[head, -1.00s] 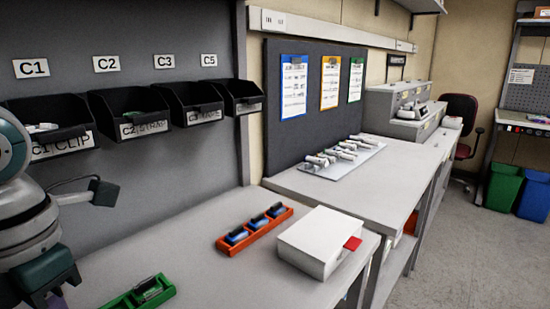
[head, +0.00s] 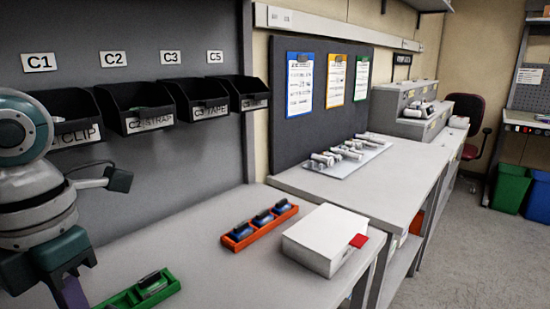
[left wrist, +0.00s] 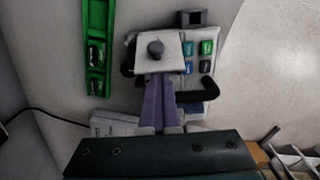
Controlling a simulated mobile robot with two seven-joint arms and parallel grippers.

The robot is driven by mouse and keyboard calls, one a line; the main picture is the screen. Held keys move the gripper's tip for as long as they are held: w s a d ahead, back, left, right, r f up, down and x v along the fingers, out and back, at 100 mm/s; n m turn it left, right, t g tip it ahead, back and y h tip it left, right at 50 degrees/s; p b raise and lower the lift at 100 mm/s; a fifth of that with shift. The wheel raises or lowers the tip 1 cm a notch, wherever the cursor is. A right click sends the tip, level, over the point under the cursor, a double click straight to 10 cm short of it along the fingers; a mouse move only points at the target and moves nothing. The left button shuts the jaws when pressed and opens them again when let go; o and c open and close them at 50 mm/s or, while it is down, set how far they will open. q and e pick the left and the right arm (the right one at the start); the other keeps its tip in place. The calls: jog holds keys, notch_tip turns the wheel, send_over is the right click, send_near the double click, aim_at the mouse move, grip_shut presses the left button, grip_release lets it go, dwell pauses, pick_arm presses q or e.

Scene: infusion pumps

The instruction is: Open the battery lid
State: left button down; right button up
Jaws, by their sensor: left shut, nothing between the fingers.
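In the left wrist view a pale pump (left wrist: 206,62) with several coloured keys lies on the bench. A white square panel with a grey round knob (left wrist: 156,49) sits on its left part. This panel looks like the battery lid, and it appears closed. My left gripper (left wrist: 160,82) has purple fingers that are shut and empty. The fingertips are at the near edge of the panel; I cannot tell whether they touch it. In the head view only part of my left gripper (head: 75,292) shows at the lower left, and the pump is out of frame. My right gripper is not in view.
A green tray (head: 129,298) with batteries lies near the pump; it also shows in the left wrist view (left wrist: 97,20). An orange tray (head: 259,228) with blue batteries and a white box (head: 325,238) stand farther right. Black bins (head: 135,109) hang on the wall. Bare bench lies between.

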pick_arm(q)
jog(key=shift+w+d+b, duration=1.15)
jog(key=shift+w+b, duration=1.8)
jog(key=shift+b, duration=0.05)
notch_tip(320, 180, up, 6)
jog(key=s+p, duration=0.1)
jog(key=p, duration=0.5)
jog(key=shift+a, duration=0.25)
jog(key=shift+s, duration=0.1)
